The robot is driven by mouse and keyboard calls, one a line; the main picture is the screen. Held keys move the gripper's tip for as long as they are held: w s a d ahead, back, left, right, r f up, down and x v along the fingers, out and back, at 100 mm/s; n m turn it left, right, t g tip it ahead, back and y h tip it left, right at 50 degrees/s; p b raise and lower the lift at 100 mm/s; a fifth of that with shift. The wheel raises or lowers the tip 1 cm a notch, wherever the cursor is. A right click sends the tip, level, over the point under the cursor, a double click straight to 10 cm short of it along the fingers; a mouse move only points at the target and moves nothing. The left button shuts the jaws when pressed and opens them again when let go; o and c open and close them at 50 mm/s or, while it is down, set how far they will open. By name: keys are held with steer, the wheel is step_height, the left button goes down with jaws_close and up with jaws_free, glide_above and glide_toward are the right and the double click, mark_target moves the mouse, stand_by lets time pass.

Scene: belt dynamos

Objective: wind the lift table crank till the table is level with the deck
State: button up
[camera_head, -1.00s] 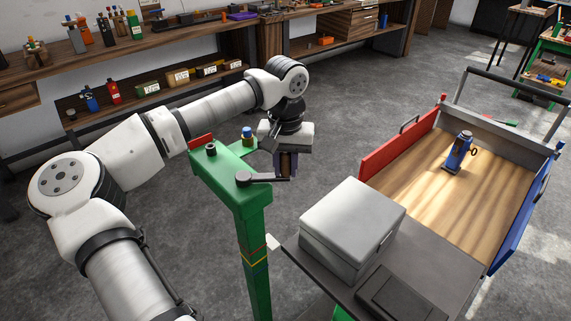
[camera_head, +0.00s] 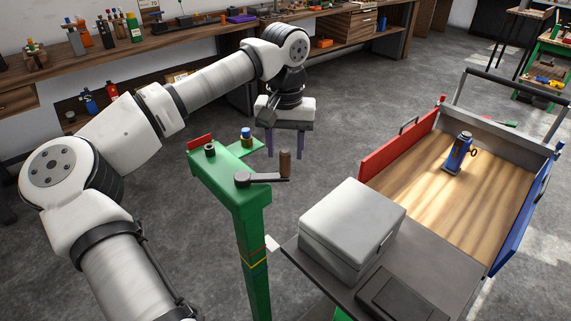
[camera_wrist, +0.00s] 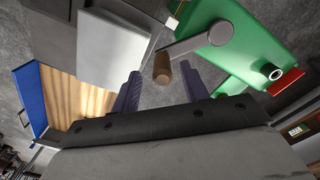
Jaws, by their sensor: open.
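The crank has a dark grey arm (camera_head: 262,178) on top of a green post (camera_head: 252,240) and an upright brown handle (camera_head: 285,163) at its right end. My gripper (camera_head: 285,148) is open and empty, just behind the handle in the head view. In the wrist view the handle (camera_wrist: 162,68) shows ahead of the gap between my two fingers (camera_wrist: 160,85), apart from both. A dark grey platform (camera_head: 420,235) right of the post carries a grey box (camera_head: 352,225). It adjoins a wooden deck (camera_head: 415,175) with red and blue side panels. Their height difference is hard to tell.
A blue tool (camera_head: 460,152) stands on the deck. A workbench (camera_head: 170,55) with bottles and tools runs along the back. Grey floor lies open between.

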step_height(320, 180, up, 8)
steer(key=shift+r, duration=0.15)
stand_by(0.4)
